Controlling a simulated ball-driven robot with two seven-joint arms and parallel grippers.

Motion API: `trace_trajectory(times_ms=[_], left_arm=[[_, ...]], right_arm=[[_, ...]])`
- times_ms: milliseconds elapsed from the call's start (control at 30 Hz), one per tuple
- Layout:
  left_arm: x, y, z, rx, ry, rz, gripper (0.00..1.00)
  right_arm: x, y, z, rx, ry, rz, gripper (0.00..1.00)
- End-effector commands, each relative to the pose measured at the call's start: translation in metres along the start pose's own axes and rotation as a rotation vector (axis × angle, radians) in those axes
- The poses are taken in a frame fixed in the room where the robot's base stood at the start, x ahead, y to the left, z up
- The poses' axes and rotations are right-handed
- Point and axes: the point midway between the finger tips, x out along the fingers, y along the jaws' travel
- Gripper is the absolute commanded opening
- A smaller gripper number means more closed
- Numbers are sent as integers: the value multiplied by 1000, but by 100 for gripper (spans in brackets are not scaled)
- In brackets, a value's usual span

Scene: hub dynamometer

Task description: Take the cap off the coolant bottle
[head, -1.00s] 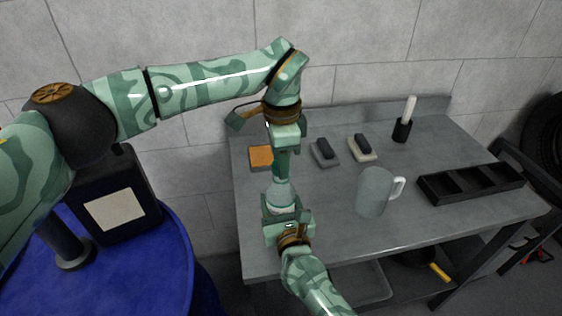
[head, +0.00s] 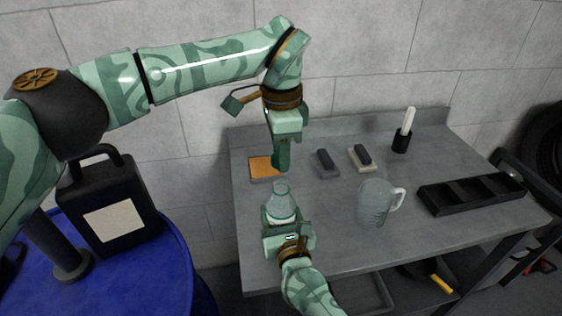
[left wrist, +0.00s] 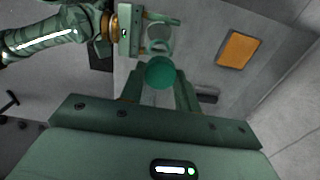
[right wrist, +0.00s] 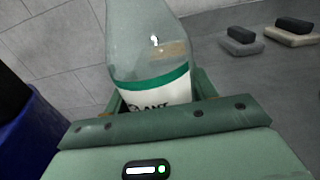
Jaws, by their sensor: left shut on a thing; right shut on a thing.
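The clear coolant bottle (head: 281,203), with a green-banded white label, stands upright in my right gripper (head: 285,228), which is shut around its body. The bottle also fills the middle of the right wrist view (right wrist: 150,50). My left gripper (head: 281,166) points down just above the bottle's neck, with a small gap between them. In the left wrist view it is shut on the round teal cap (left wrist: 160,73), and the bottle (left wrist: 158,40) shows apart, beyond the cap. The cap is hidden or hard to make out in the head view.
On the grey bench (head: 330,230) are an orange block (head: 262,166), two dark-topped blocks (head: 326,162), a clear jug (head: 374,204), a black holder (head: 401,141) and a black divided tray (head: 470,190). A black canister (head: 108,205) stands on a blue drum (head: 165,262) at left.

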Motion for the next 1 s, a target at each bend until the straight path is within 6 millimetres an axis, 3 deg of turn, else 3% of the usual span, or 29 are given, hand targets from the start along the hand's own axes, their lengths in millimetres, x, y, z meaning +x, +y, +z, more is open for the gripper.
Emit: trace_trajectory(times_ms=[167, 200, 267, 633, 1000], left_arm=[[0, 0, 0, 0, -1, 1, 4], [0, 0, 0, 0, -1, 1, 4], [0, 0, 0, 0, -1, 1, 4], [-3, 0, 0, 0, 0, -1, 4], [-19, 2, 1, 0, 1, -9, 4]], right_arm=[[0, 0, -1, 0, 1, 0, 0], [0, 0, -1, 0, 1, 0, 68], [0, 0, -1, 0, 1, 0, 82], [-8, 0, 0, 0, 1, 0, 82], [-88, 0, 0, 0, 3, 0, 82]])
